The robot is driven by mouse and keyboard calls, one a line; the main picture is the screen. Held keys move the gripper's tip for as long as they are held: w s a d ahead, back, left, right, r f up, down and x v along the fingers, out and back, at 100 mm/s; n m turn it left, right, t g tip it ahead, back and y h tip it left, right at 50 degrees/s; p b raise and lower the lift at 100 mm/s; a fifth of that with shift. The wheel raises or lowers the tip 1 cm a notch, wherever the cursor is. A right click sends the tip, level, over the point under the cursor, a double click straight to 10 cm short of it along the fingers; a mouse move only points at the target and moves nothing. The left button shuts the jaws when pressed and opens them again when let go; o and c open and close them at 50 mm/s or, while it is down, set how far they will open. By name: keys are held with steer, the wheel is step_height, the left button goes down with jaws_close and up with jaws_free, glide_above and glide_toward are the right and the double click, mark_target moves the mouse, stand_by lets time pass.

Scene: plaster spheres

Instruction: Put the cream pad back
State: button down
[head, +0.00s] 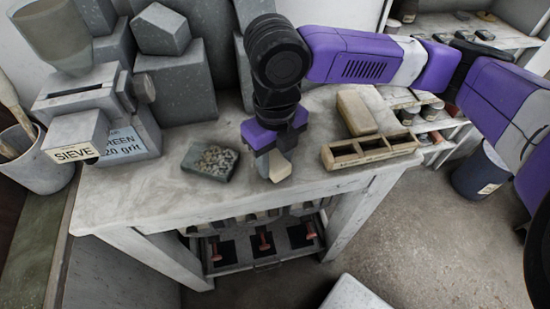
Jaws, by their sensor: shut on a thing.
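My gripper (271,158), purple at the wrist and pointing down, is over the worktop between the dark tray and the wooden box. It is shut on a small cream pad (280,168), which is partly hidden by the fingers. The pad is close to the worktop; I cannot tell whether it touches. A wooden box (328,158) with three compartments sits to the right, near the front edge. A tan block (357,112) lies just behind the box.
A dark tray (190,176) of grey granules lies left of my gripper. A grey machine with a SIEVE label (75,153) stands at the left, near a pot (40,172). Grey plaster solids (185,85) stand behind. The worktop's front left (130,205) is clear.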

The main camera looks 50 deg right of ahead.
mark_target(275, 160)
steer(key=shift+f, duration=0.2)
steer(key=shift+f, duration=0.15)
steer(key=c, duration=0.8)
jaws_free()
steer(key=shift+c, duration=0.2)
step_height(275, 160, up, 12)
steer(key=shift+r, duration=0.25)
